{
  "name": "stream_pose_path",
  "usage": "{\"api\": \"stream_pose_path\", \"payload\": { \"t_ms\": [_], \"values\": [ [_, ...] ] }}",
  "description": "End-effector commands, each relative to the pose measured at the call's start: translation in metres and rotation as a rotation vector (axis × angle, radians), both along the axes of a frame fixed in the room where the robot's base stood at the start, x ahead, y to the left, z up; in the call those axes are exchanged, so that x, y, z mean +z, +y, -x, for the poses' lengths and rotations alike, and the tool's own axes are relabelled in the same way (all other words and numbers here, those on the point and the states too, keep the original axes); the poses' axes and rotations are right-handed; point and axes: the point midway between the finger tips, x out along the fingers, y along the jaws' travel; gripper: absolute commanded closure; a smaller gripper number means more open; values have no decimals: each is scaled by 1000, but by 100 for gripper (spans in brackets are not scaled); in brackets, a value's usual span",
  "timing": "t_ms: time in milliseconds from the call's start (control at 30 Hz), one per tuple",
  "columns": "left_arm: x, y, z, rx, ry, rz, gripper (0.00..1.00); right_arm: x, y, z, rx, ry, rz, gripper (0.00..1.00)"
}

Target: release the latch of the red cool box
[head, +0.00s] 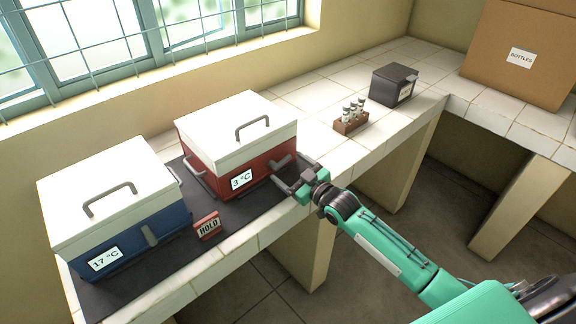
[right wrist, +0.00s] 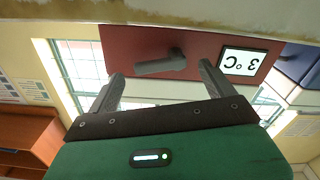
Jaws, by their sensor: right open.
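The red cool box (head: 217,161) has a white lid with a grey handle and a "3 °C" display on its front. Its grey latch (head: 281,161) is on the front, right of the display. The lid is down. My right gripper (head: 286,172) is open in front of the latch. In the right wrist view, which is upside down, the latch (right wrist: 162,64) appears between the open fingers (right wrist: 160,75), tilted slightly. No contact is clear. My left gripper is out of view.
A vial rack (head: 351,122), a dark box (head: 394,85) and a "BOTTLES" carton (head: 520,45) are farther right. The counter's front edge lies under my gripper.

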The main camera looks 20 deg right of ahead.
Motion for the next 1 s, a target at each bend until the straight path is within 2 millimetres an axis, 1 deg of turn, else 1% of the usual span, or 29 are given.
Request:
{"api": "stream_pose_path", "payload": {
  "t_ms": [100, 200, 500, 567, 600, 733, 867, 1000],
  "values": [
    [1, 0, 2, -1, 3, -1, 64, 1, 4, -10, 0, -1, 0, 15],
    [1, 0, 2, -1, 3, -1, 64, 0, 5, -13, 0, 0, 0, 15],
    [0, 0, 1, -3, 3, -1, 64, 0, 5, -15, 0, 0, 0, 15],
    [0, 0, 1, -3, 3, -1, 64, 0, 5, -14, 0, 0, 0, 26],
    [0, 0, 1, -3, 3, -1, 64, 0, 5, -14, 0, 0, 0, 34],
    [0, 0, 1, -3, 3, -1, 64, 0, 5, -14, 0, 0, 0, 59],
    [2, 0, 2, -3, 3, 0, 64, 0, 5, -14, 0, 7, -17, 59],
    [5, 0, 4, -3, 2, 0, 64, -2, 5, -15, 0, 47, -128, 59]
  ]
}}
